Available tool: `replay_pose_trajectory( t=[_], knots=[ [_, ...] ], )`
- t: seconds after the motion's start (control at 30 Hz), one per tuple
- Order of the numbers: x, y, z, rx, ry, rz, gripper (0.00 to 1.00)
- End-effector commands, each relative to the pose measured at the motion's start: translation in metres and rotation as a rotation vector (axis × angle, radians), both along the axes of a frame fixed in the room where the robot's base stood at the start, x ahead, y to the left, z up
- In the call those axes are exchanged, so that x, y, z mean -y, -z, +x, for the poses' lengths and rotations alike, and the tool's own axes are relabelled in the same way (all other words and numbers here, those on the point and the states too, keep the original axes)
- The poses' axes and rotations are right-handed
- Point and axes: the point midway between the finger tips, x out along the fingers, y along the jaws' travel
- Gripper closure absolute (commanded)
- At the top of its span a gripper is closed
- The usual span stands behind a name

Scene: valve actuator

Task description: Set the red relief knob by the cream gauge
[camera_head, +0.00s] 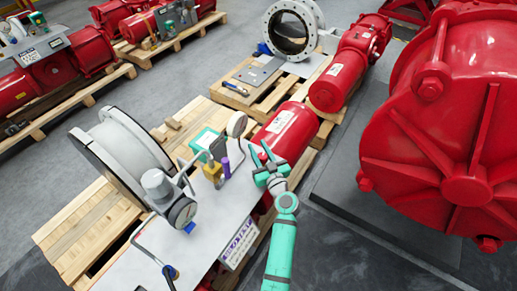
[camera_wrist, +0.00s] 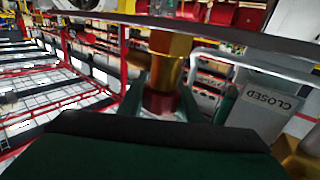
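In the wrist view a dark red knob (camera_wrist: 160,102), taken to be the relief knob, sits at the end of a brass hex stem (camera_wrist: 170,55). One finger of my gripper (camera_wrist: 162,100) stands on each side of it. The fingers look spread, and I cannot tell whether they touch the knob. In the head view my green gripper (camera_head: 264,160) is at the right edge of the white bench, its fingers parted. A round gauge (camera_head: 237,124), likely the cream one, stands just behind and left of it.
A red cylinder (camera_head: 287,132) lies close behind my gripper.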

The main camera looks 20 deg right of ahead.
Motion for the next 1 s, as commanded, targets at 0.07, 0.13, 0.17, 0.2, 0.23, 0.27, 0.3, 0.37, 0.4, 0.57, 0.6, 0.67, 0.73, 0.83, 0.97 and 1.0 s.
replay_pose_trajectory(
  t=[0.07,0.13,0.17,0.2,0.23,0.27,0.3,0.37,0.4,0.57,0.6,0.67,0.73,0.83,0.97,1.0],
  knots=[
    [0.001,0.002,-0.001,-0.003,0.001,0.001,0.51],
    [0.001,0.001,-0.001,-0.002,0.001,0.0,0.51],
    [0.001,0.001,-0.001,-0.002,0.001,0.0,0.51],
    [0.0,0.001,-0.001,-0.002,0.001,0.0,0.51],
    [0.0,0.001,-0.001,-0.001,0.001,0.0,0.51],
    [0.0,0.001,0.0,-0.001,0.001,0.0,0.51],
    [0.0,0.001,0.0,-0.001,0.001,0.0,0.51],
    [0.0,0.001,-0.001,-0.001,0.001,0.0,0.51],
    [0.001,0.001,-0.002,-0.001,0.001,0.0,0.51],
    [0.002,0.002,-0.019,-0.002,0.002,0.0,0.51],
    [0.002,0.002,-0.025,-0.003,0.002,0.0,0.51],
    [0.003,0.002,-0.037,-0.003,0.003,0.0,0.51],
    [0.004,0.002,-0.051,-0.003,0.004,0.001,0.51],
    [0.005,0.002,-0.069,-0.004,0.003,0.0,0.51],
    [0.006,0.001,-0.089,-0.002,0.003,0.001,0.51],
    [0.007,0.001,-0.094,-0.002,0.002,0.001,0.51]
  ],
)
